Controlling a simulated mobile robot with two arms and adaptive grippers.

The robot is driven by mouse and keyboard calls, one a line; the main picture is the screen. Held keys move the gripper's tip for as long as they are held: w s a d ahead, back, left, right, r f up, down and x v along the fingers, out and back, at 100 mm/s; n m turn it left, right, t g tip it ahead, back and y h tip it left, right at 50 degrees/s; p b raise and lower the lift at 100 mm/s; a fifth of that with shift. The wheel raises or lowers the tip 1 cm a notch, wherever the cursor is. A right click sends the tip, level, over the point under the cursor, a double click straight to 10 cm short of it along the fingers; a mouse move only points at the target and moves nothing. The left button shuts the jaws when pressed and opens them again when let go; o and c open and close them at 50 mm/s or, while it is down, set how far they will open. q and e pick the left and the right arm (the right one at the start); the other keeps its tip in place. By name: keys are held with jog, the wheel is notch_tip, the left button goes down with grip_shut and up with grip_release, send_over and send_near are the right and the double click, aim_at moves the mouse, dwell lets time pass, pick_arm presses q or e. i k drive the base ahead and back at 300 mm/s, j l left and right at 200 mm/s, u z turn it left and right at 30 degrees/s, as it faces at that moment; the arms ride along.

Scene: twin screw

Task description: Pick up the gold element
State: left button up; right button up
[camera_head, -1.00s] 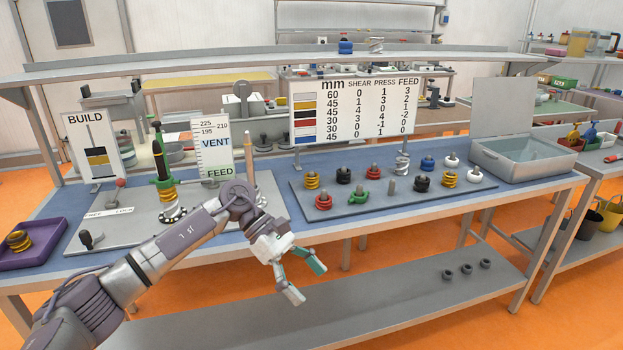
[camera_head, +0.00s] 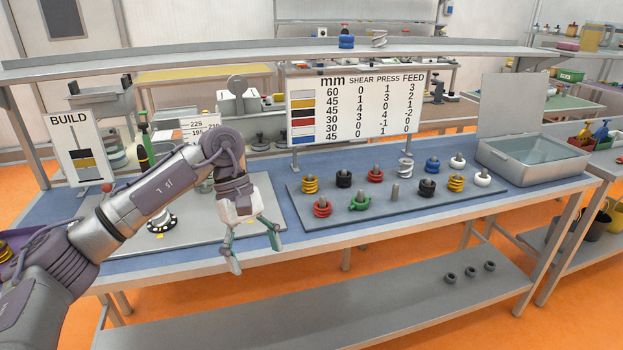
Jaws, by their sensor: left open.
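Two gold ring-shaped elements stand on pegs of the grey rack plate (camera_head: 400,212): one at its left back (camera_head: 310,184), one toward its right (camera_head: 456,183). My left gripper (camera_head: 256,248) is open and empty, fingers pointing down, in front of the table's front edge and left of the rack. My left arm hides most of the screw station behind it. My right gripper is not in view.
Black, red, green, blue and white elements share the rack, close to the gold ones. A metal basin (camera_head: 532,165) stands right of it. A chart board (camera_head: 355,108) stands behind the rack, and a BUILD sign (camera_head: 75,150) at the left. Blue tabletop shows around the rack.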

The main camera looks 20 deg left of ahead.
aim_at(309, 188)
jog(key=i+j, duration=0.15)
jog(key=i, duration=0.25)
jog(key=i+j, duration=0.15)
jog(key=i, duration=0.3)
jog(key=i+j, duration=0.2)
jog(key=i, duration=0.2)
jog(key=i+j, duration=0.15)
jog(key=i, duration=0.3)
